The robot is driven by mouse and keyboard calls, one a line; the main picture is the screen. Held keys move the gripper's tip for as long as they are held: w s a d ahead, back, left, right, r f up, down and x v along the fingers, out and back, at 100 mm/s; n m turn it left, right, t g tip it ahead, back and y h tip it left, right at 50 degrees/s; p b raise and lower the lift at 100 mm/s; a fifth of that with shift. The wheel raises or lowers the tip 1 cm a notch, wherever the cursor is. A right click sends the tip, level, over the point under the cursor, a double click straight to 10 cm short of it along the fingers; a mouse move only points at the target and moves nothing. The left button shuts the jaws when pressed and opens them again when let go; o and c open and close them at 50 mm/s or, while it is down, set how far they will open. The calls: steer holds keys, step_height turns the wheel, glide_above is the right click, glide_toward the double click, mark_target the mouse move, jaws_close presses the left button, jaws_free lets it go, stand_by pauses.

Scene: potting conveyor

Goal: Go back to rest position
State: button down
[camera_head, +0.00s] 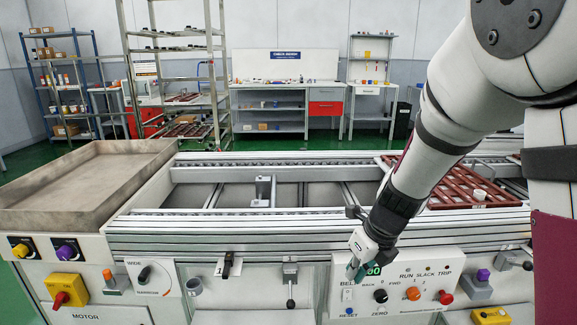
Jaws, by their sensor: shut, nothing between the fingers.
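My gripper (359,268) is shut and empty. It points down in front of the belt control panel (400,285), by the left part of its green display. I cannot tell whether it touches the panel. My white and dark arm comes down from the upper right and covers part of the conveyor. The panel shows a black knob, an orange knob and a red knob, with a small switch at its left.
The conveyor (225,224) runs across behind the panel. A dark red tray (481,204) lies on it at the right. An empty beige bin (80,182) is at the left. A yellow box with a red switch (68,291) is at lower left. Shelves and a workbench (284,97) stand far back.

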steer(key=s+a+r+n+y, duration=0.2)
steer(key=s+r+n, duration=0.6)
steer(key=s+n, duration=0.1)
steer(key=s+d+r+n+g+h, duration=0.1)
steer(key=s+d+r+n+h, duration=0.15)
steer(key=s+n, duration=0.9)
steer(key=s+d+r+n+g+h, duration=0.1)
steer(key=s+d+r+n+h, duration=0.15)
steer(key=s+n, duration=0.9)
step_height(320, 180, up, 23)
steer(key=s+m+t+y+p, duration=0.1)
steer(key=t+p, duration=0.2)
steer(key=p, duration=1.8)
steer(key=shift+s+d, duration=0.2)
steer(key=shift+s, duration=0.15)
